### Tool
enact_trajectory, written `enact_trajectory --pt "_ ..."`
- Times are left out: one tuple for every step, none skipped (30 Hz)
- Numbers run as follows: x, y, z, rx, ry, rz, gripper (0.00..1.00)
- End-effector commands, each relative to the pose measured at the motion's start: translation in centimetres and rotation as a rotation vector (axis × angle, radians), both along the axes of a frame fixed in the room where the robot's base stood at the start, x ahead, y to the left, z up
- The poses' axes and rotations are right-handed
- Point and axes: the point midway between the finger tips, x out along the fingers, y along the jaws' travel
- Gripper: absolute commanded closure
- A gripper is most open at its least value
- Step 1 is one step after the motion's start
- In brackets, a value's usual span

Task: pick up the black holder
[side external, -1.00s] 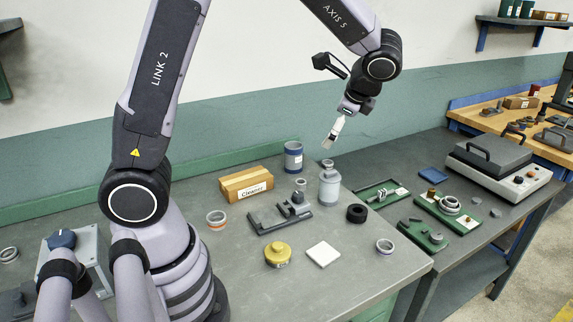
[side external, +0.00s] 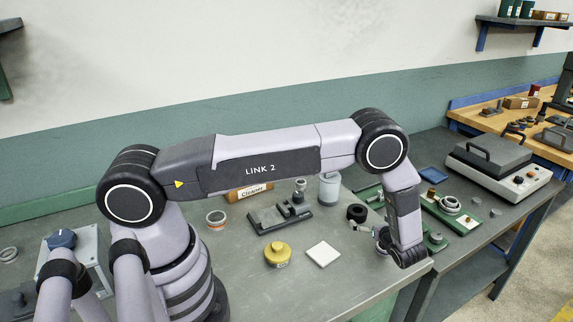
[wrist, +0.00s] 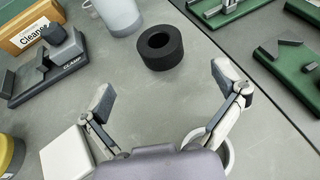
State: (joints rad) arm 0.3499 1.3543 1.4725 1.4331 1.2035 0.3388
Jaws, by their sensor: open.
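The black holder (side external: 357,213), a short thick black ring with a round hole, stands on the grey bench near its right side. In the wrist view the holder (wrist: 160,47) is ahead of the fingertips, roughly midway between them. My gripper (side external: 364,230) is low over the bench, just on the near side of the holder. It also shows in the wrist view (wrist: 164,86), with its two fingers spread wide and nothing between them. A gap of bare bench shows between fingers and holder; I cannot tell the exact height.
A dark clamp fixture (side external: 280,217), white square block (side external: 323,254) and yellow container (side external: 277,254) stand to the left. A grey-white bottle (wrist: 120,14) is beyond the holder. A pale ring (wrist: 229,155) sits partly under the right finger. Green trays (wrist: 291,66) lie right.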

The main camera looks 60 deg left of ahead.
Motion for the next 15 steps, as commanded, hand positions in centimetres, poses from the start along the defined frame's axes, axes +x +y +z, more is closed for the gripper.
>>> enact_trajectory --pt "0.2 1.0 -0.4 -0.001 0.001 0.005 0.05" --pt "0.4 1.5 -0.6 -0.001 0.001 0.004 0.05" --pt "0.6 2.0 -0.9 -0.002 0.001 0.003 0.05" --pt "0.7 2.3 -1.0 -0.002 0.000 0.004 0.05" --pt "0.8 2.6 -1.2 -0.002 0.000 0.004 0.05" --pt "1.0 2.9 -1.3 -0.001 0.000 0.001 0.05" --pt "1.0 3.1 -1.3 -0.001 0.000 0.001 0.05" --pt "1.1 3.2 -1.4 -0.001 0.000 0.001 0.05" --pt "1.1 3.4 -1.5 -0.001 0.000 0.002 0.05" --pt "1.2 3.6 -1.6 -0.001 0.000 0.002 0.05" --pt "1.3 3.9 -1.7 -0.001 0.000 0.004 0.05" --pt "1.4 4.3 -1.9 -0.001 0.001 0.003 0.05" --pt "1.5 4.8 -2.0 -0.001 0.001 0.003 0.05" --pt "1.7 5.2 -2.2 -0.001 0.000 0.004 0.05" --pt "1.9 5.8 -2.5 -0.002 0.001 0.004 0.05"
